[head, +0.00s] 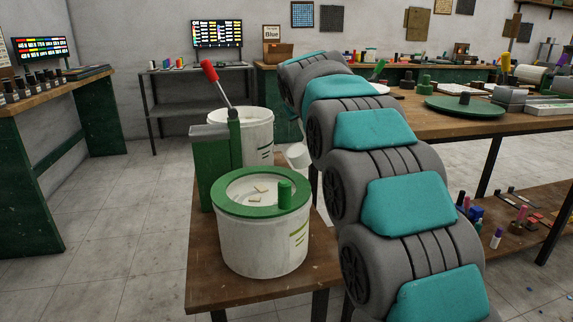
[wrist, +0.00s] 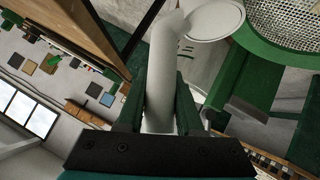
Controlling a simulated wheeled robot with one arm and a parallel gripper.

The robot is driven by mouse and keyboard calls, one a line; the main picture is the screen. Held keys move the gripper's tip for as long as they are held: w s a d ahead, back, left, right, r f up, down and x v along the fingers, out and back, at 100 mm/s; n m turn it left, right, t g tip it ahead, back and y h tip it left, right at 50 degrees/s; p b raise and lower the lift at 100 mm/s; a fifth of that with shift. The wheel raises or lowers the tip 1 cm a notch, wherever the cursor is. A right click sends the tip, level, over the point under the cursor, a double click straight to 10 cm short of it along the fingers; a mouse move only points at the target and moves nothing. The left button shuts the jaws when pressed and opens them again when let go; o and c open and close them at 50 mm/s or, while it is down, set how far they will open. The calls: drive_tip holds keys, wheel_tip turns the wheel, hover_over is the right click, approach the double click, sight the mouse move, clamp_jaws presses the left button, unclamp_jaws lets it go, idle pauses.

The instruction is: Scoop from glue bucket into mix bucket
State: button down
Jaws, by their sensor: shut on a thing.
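My gripper (wrist: 159,88) is shut on the white handle of a scoop, with a green finger on each side. The scoop's round white cup (wrist: 214,18) is beyond the fingertips in the wrist view. In the head view the scoop (head: 298,155) hangs beside the rear white bucket (head: 256,128), outside it. The front white bucket (head: 262,243) has a green rim and green knob, with small tan pieces inside. I cannot tell which bucket is glue or mix. My arm hides the gripper in the head view.
Both buckets stand on a low wooden table (head: 222,283). A green box-like stand (head: 210,160) is close to their left. A workbench with a green turntable (head: 465,106) is at the right. The floor at left is clear.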

idle(0.7)
drive_tip(key=shift+f, duration=0.35)
drive_tip(key=shift+s+a+r+n+t+h+b, duration=0.25)
drive_tip(key=shift+a+b, duration=0.2)
drive_tip(key=shift+b, duration=0.3)
drive_tip(key=shift+s+a+r+n+t+h+b, duration=0.1)
drive_tip(key=shift+s+a+n+t+h+b, duration=0.25)
drive_tip(key=shift+b, duration=0.35)
drive_tip(key=shift+s+a+r+n+t+h+b, duration=0.25)
drive_tip(key=shift+a+b, duration=0.25)
drive_tip(key=shift+b, duration=0.25)
idle(1.9)
drive_tip(key=shift+s+a+n+t+h+b, duration=0.25)
drive_tip(key=shift+a+n+t+h+b, duration=0.2)
drive_tip(key=shift+b, duration=0.3)
drive_tip(key=shift+s+a+n+t+h+b, duration=0.2)
drive_tip(key=shift+a+t+h+b, duration=0.1)
drive_tip(key=shift+a+b, duration=0.35)
idle(1.5)
